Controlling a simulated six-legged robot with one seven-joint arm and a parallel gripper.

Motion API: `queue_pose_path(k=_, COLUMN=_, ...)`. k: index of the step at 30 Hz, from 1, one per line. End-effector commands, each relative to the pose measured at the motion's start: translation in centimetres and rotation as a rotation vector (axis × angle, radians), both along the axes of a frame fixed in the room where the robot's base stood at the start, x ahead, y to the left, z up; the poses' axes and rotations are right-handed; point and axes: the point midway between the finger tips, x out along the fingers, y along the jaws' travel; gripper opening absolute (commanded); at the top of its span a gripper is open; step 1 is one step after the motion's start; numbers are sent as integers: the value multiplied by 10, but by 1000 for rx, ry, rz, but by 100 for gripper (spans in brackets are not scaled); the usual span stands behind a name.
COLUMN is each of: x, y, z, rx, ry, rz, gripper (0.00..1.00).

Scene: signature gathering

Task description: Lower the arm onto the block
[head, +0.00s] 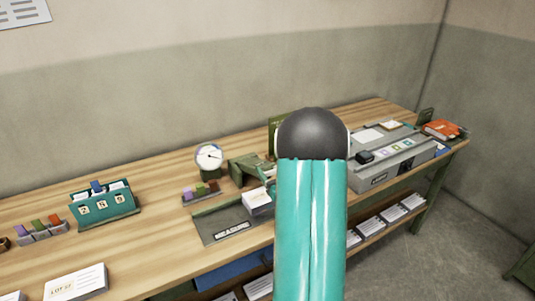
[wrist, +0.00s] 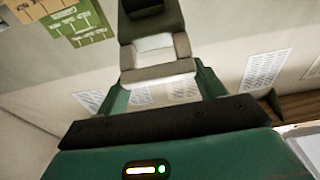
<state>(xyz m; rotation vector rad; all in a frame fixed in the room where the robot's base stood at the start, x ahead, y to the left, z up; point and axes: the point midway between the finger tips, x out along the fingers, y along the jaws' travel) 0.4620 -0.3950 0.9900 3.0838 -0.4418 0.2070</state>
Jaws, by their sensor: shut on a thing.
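A white block (head: 258,203) with print on its front shows at the right end of a dark grey board (head: 215,226) in the head view. My teal arm covers its right side. A small teal part of my gripper (head: 268,186) shows just above and behind it; the fingertips are mostly hidden there. In the wrist view the green gripper body fills the bottom. My gripper (wrist: 155,50) is shut there on a plain white thing, which appears to be the block. I cannot tell whether the block touches the board.
A green device (head: 247,167) and a round dial (head: 208,157) stand behind the board. A teal card holder (head: 104,205) and a labelled stack (head: 76,283) are at left. A grey machine (head: 385,160) stands at right.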

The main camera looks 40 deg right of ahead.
Motion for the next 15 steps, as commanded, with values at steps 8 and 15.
queue_pose_path(k=8, x=-25, y=9, z=-59, rx=11, ry=20, rz=-2, gripper=28)
queue_pose_path(k=15, x=-34, y=12, z=-90, rx=9, ry=14, rz=-1, gripper=28)
